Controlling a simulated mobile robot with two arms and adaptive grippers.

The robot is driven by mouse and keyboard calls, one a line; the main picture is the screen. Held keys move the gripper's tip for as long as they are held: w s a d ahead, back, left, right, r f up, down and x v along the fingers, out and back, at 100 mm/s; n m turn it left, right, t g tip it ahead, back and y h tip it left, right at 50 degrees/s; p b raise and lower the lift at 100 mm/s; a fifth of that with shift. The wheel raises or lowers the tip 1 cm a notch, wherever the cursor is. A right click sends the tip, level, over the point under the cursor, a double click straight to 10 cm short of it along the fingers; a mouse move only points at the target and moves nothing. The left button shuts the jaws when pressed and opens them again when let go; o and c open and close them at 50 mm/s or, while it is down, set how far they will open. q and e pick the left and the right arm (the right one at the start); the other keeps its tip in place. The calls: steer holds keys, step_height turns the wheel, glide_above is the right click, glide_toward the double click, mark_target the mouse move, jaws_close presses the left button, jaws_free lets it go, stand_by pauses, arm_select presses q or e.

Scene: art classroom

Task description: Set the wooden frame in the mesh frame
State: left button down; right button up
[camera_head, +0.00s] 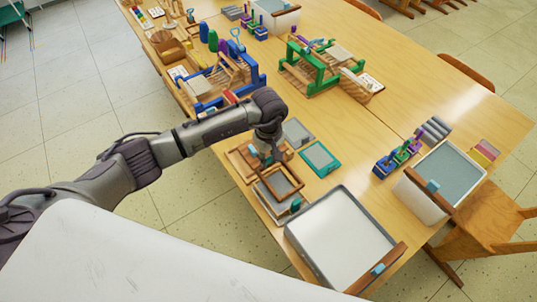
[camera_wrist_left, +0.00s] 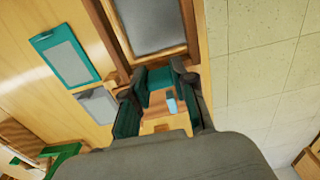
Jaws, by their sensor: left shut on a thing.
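The wooden frame (camera_head: 291,194) is a brown open rectangle near the table's left edge. It also shows at the top of the left wrist view (camera_wrist_left: 194,22). A grey mesh surface (camera_head: 279,183) shows through its opening; this appears to be the mesh frame, and it also shows in the left wrist view (camera_wrist_left: 150,22). My left gripper (camera_head: 268,158) points down at the wooden frame's far side and is shut on it. In the left wrist view, its fingers (camera_wrist_left: 157,78) meet the frame's near side. I cannot tell whether the frame touches the mesh. My right gripper is out of view.
A teal-edged grey panel (camera_head: 320,158) and a grey panel (camera_head: 298,133) lie beside my gripper. A white vat (camera_head: 340,240) stands nearby, with another vat (camera_head: 428,205) further right. Blue and green wooden looms (camera_head: 310,72) stand further back. Bare table lies between the vats.

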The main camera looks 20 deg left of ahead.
mark_target(269, 163)
arm_select(q)
step_height(269, 163, down, 3)
steer(key=shift+d+r+b, duration=0.1)
steer(key=shift+b, duration=0.6)
steer(key=shift+f, duration=0.3)
steer(key=shift+r, duration=0.15)
steer(key=shift+b, duration=0.5)
steer(key=shift+f+b, duration=0.35)
steer(key=shift+b, duration=0.05)
steer(key=shift+f+b, duration=0.3)
steer(key=shift+b, duration=0.1)
steer(key=shift+f, duration=0.1)
